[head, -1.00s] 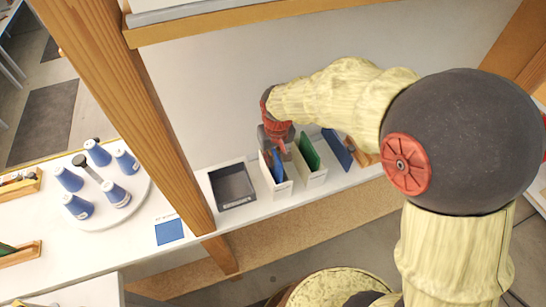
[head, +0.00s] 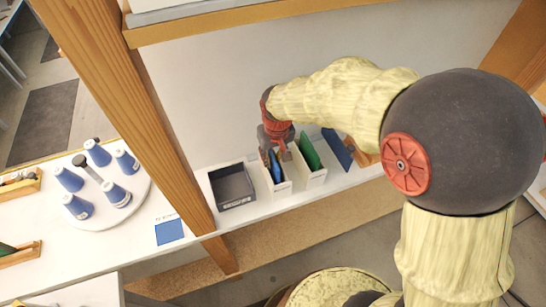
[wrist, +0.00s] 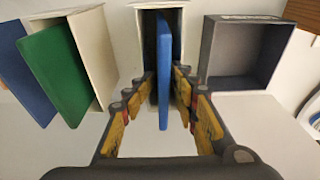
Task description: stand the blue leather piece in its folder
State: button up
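The blue leather piece (head: 275,167) stands on edge in a narrow white folder (head: 283,188), leaning slightly in the head view. In the wrist view, the blue piece (wrist: 164,60) shows edge-on, partly inside the white folder (wrist: 140,30) and reaching out towards me. My gripper (head: 276,148) is above the folder. In the wrist view, the fingers of my gripper (wrist: 165,82) are apart on either side of the blue piece, with a visible gap on both sides. The folder's floor and the piece's lower edge are hidden.
A green piece (head: 309,152) stands in a white folder (head: 316,181) just right, with another blue panel (head: 337,148) beyond. A dark open tray (head: 233,186) is close on the left. A wooden post (head: 150,130) and a blue square (head: 169,232) are further left.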

jog(key=r, duration=0.4)
jog(key=s+r, duration=0.1)
jog(key=r, duration=0.7)
jog(key=shift+s+d, duration=0.25)
jog(key=shift+s, duration=0.1)
jog(key=shift+f, duration=0.1)
jog(key=shift+s+f, duration=0.2)
jog(key=shift+f, duration=0.05)
jog(key=s+d+r+m+t, duration=0.1)
jog(key=s+d+r+t, duration=0.1)
jog(key=s+d+r, duration=0.2)
jog(key=s+d+r+m+t, duration=0.1)
jog(key=s+d+r, duration=0.3)
jog(key=s+d, duration=0.6)
jog(key=shift+s+r+m+t, duration=0.15)
jog(key=shift+s+m+t, duration=0.35)
jog(key=shift+s, duration=1.75)
